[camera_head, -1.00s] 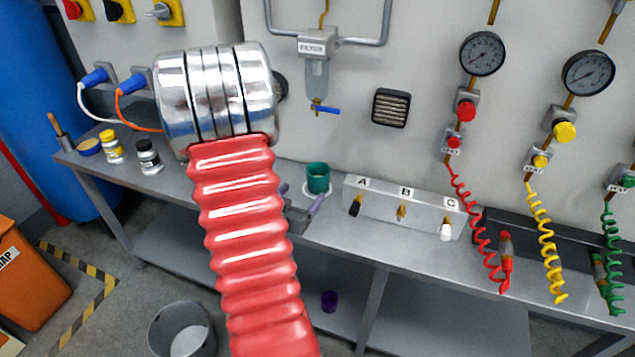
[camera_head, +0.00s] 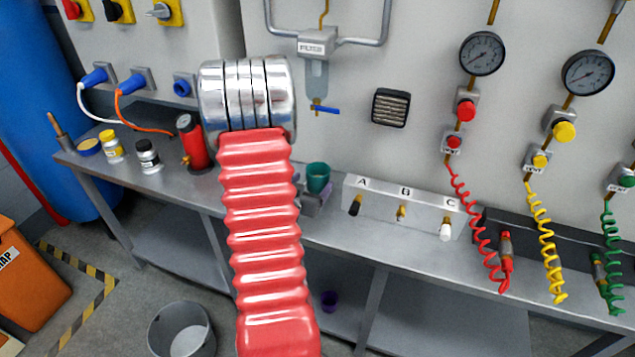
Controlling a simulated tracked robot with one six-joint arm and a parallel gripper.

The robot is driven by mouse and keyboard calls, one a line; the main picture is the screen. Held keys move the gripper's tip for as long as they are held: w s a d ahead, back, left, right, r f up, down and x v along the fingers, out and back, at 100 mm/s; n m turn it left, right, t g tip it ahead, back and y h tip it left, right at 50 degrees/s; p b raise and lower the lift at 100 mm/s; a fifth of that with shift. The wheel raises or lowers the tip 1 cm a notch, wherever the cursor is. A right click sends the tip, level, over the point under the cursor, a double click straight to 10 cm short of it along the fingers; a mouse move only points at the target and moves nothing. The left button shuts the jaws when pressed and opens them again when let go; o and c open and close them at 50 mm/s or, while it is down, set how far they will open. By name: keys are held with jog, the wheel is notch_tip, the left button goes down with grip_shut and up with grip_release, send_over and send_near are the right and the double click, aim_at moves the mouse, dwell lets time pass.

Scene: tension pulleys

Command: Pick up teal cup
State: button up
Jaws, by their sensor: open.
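The teal cup (camera_head: 318,176) stands upright on the grey bench, left of the block marked A, B and C. My red ribbed arm with its chrome joint is in front, left of the cup. My gripper (camera_head: 311,200) shows only in part beside the arm, at the cup's lower front. It is open, with grey-purple finger parts close to the cup's near side. The arm hides the rest of it. I cannot tell whether the fingers touch the cup or reach around it.
The A-B-C valve block (camera_head: 404,207) stands close right of the cup. A red cylinder (camera_head: 193,142) and small bottles (camera_head: 148,156) stand left on the bench. A bin (camera_head: 181,330) stands on the floor.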

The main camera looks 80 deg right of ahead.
aim_at(321, 173)
jog(key=shift+x, duration=2.65)
jog(key=shift+c, duration=0.2)
jog(key=c, duration=1.2)
jog(key=shift+r, duration=0.15)
jog(key=shift+r, duration=4.9)
jog(key=shift+s+r, duration=0.1)
